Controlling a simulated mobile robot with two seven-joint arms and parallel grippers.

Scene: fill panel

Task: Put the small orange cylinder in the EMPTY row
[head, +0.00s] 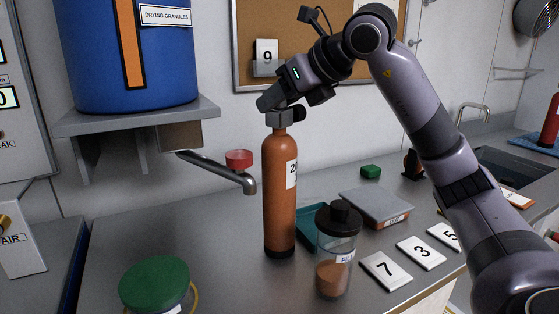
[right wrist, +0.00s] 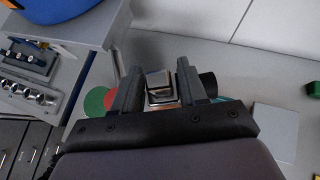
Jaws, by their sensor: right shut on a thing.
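The small orange cylinder (head: 279,190) is upright at the counter's left middle, with a dark base band and a white label partly reading "20". My right gripper (head: 280,116) is above it, shut on its metal top fitting. In the right wrist view the two fingers (right wrist: 157,88) stand either side of that fitting (right wrist: 160,82). I cannot tell whether the base touches the counter. No row marked EMPTY can be made out. My left gripper is not in view.
A clear jar (head: 336,252) stands close right of the cylinder, a green-lidded jar (head: 155,284) front left. A spout (head: 215,170) with a red knob is just left. Number tiles (head: 387,269) and a scale (head: 376,206) lie right. A shelf (head: 135,118) holds a blue drum (head: 133,50).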

